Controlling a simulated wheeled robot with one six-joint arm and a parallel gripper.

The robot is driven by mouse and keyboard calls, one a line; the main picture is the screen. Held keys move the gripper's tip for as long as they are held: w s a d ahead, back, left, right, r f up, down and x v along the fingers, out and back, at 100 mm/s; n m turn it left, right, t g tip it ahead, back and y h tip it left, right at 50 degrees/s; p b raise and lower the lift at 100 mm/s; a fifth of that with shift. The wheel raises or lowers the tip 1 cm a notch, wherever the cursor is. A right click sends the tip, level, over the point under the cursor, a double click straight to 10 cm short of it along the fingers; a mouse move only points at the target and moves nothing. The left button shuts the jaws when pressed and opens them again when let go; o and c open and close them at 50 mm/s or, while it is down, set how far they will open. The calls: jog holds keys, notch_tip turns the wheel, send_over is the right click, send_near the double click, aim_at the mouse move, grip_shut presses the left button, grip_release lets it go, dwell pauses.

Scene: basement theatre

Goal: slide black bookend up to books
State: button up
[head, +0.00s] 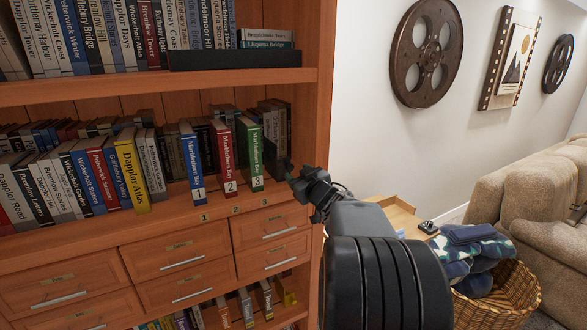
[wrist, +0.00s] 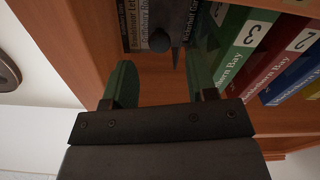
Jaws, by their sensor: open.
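The black bookend is seen in the wrist view as a dark round knob (wrist: 160,41) with a thin dark plate edge beside it, just past and between my fingertips. In the head view my gripper and the shadow mostly hide it. Books numbered 1 (blue) (head: 193,160), 2 (red) (head: 223,155) and 3 (green) (head: 250,152) stand upright on the middle shelf, left of my gripper (head: 287,168). The green book also shows in the wrist view (wrist: 236,50), right of my gripper (wrist: 160,82). My gripper is open, with nothing gripped; one finger is close to the green book.
Dark books (head: 276,118) stand farther back at the shelf's right end. The bookcase side panel (head: 325,110) is close to my gripper. More books, including a yellow one (head: 129,172), fill the shelf to the left. Drawers (head: 270,233) lie below; a wicker basket (head: 510,288) stands right.

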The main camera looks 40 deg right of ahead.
aim_at(291, 168)
jog(key=shift+w+d, duration=0.2)
jog(key=shift+w, duration=1.2)
jog(key=shift+w+d, duration=0.2)
jog(key=shift+w, duration=1.2)
grip_shut()
